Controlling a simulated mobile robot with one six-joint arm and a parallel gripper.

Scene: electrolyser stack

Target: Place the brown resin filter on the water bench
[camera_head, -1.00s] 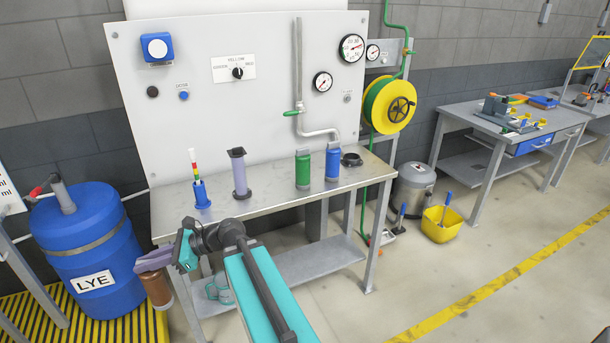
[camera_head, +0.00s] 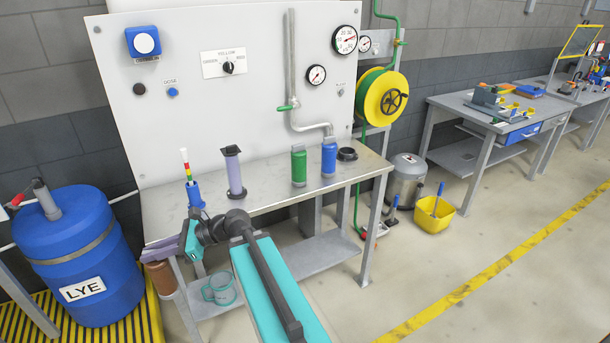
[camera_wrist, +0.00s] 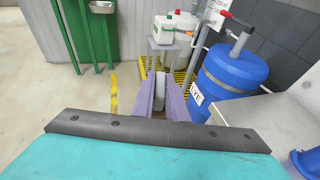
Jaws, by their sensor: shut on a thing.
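The brown resin filter (camera_head: 161,279) is a brown cylinder hanging below my gripper (camera_head: 160,250) in the head view. My gripper's purple fingers are shut on its upper part, which they hide. In the wrist view, my gripper (camera_wrist: 161,98) shows as two purple fingers, with a little brown low between them. The water bench (camera_head: 270,184) is a grey metal table with an upright white panel behind it. The filter is at the bench's left front corner, outside the top's edge in the picture. I cannot tell its exact gap to the bench.
On the bench stand a blue holder with coloured strip (camera_head: 195,190), a purple cylinder (camera_head: 234,172), a green filter (camera_head: 299,167), a blue filter (camera_head: 328,158) and a black ring (camera_head: 347,154). The front middle top is clear. A blue LYE drum (camera_head: 82,255) stands left.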

